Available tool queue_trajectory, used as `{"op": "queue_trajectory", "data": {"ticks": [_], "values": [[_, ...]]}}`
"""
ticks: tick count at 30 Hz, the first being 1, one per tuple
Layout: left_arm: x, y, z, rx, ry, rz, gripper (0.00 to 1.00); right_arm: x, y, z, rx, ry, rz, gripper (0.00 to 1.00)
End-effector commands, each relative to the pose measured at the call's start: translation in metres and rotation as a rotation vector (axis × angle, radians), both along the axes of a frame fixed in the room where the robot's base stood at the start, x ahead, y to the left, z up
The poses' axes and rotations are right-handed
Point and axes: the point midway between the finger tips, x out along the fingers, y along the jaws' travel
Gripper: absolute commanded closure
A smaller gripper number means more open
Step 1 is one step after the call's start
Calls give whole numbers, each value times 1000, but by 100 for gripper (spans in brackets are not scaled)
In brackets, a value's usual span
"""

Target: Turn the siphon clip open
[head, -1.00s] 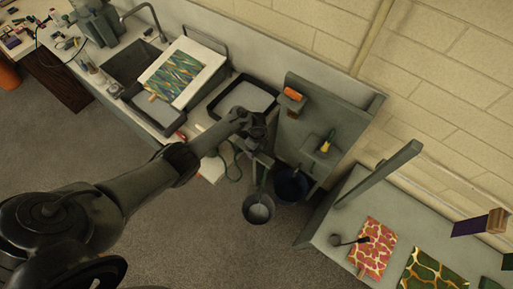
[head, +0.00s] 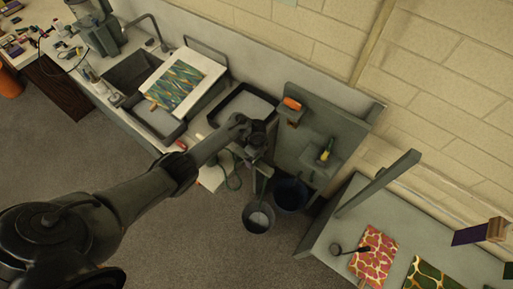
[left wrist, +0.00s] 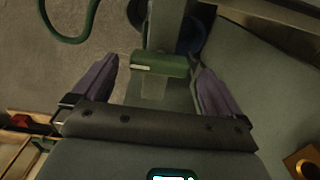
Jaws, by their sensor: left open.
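My left gripper (head: 262,148) is over the right end of the counter, beside the upright grey panel. In the left wrist view my left gripper (left wrist: 153,66) is open, with its two purplish fingers apart. A green block with a small pale label, which looks like the siphon clip (left wrist: 160,62), lies between the fingertips, with visible gaps on both sides. A green hose (left wrist: 72,38) loops at the upper left of that view. It also shows below the gripper in the head view (head: 236,178). In the head view my gripper hides the clip. My right gripper is not in view.
A dark tray (head: 214,112) stands left of the gripper. The grey panel (head: 335,118) with small shelves stands close on its right. A grey bucket (head: 258,228) and a dark blue bucket (head: 291,203) are below. A table with patterned sheets (head: 374,252) is at the right.

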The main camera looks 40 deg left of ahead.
Motion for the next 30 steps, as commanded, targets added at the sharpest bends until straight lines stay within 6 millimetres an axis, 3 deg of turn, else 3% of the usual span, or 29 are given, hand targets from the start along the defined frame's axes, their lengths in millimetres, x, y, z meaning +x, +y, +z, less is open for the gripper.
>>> {"op": "queue_trajectory", "data": {"ticks": [9,15,30], "values": [[0,0,58,0,-2,-2,0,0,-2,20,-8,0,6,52],[0,0,82,-1,-1,-2,0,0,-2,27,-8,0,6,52],[0,0,92,1,-1,-2,0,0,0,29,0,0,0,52]]}}
